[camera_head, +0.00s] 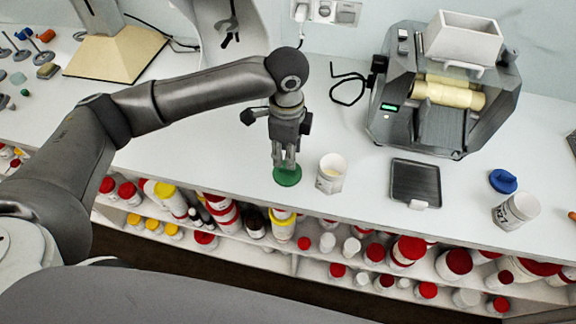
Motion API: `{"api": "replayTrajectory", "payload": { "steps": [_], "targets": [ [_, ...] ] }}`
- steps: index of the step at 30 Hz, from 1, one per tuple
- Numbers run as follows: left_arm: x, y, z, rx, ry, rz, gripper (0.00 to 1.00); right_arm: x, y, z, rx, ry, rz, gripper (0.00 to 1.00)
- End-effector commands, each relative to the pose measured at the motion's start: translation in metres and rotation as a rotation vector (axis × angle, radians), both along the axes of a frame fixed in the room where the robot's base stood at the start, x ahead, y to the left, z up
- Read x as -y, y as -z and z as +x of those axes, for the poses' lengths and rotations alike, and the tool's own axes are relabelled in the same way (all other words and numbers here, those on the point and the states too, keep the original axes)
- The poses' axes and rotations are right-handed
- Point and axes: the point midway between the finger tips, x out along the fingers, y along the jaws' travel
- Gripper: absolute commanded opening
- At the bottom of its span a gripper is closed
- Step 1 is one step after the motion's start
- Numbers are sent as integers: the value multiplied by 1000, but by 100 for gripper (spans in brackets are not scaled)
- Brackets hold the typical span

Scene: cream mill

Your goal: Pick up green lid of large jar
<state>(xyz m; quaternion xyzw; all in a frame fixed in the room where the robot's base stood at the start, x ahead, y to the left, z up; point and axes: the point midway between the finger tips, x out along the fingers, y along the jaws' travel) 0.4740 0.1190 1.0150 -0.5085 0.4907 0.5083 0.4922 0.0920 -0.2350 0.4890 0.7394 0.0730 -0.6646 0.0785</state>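The green lid (287,177) lies on the white counter near its front edge. My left gripper (286,163) points straight down over the lid, its fingertips at or just above the lid's top. I cannot tell whether the fingers touch the lid or how far apart they are. An open white jar (331,172) stands upright just right of the lid, with pale contents inside. My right gripper is not in view.
A three-roll mill (440,115) stands at the back right, a dark tray (415,183) in front of it. A blue lid (503,181) and another white jar (517,209) are further right. Shelves of red- and yellow-lidded jars (170,198) run below the counter's front edge.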

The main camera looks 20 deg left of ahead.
Motion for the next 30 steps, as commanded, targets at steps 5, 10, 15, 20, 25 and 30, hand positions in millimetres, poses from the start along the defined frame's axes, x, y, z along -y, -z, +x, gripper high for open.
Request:
{"api": "replayTrajectory", "payload": {
  "steps": [5, 10, 15, 20, 25, 30],
  "targets": [
    [0, 16, 1, 1, -1, -1, 34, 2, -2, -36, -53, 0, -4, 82],
    [-1, 33, 2, -2, -1, 1, 34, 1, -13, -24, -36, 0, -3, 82],
    [-1, 59, 4, 0, 0, 0, 34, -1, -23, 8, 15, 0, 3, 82],
    [-2, 69, 5, 3, 1, 0, 34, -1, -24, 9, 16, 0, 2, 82],
    [-2, 70, 5, 4, 1, -1, 34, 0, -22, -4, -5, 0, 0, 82],
    [-2, 70, 5, 4, 1, -1, 15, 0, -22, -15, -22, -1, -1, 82]
  ]
}}
